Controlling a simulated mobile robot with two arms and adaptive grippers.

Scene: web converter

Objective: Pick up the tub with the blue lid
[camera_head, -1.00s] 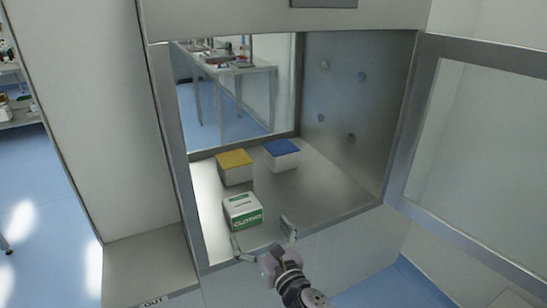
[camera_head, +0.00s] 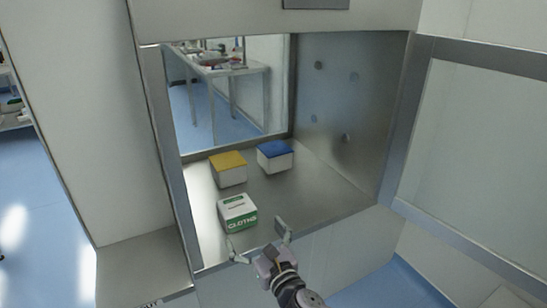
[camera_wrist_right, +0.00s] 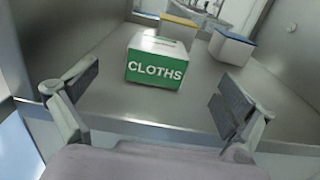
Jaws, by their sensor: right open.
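The tub with the blue lid (camera_head: 275,157) is a white box-shaped tub at the back of the metal hatch floor. My right gripper (camera_head: 259,243) is at the front edge of the hatch, open and empty, well short of the blue-lidded tub. In the right wrist view its two fingers (camera_wrist_right: 158,98) are spread wide. My left gripper is not in view.
A tub with a yellow lid (camera_head: 228,170) stands left of the blue-lidded one. A white and green cloths box (camera_head: 238,213) stands nearer, just ahead of my right gripper. The hatch floor (camera_head: 320,190) is clear on the right. An open glass door (camera_head: 480,150) stands at the right.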

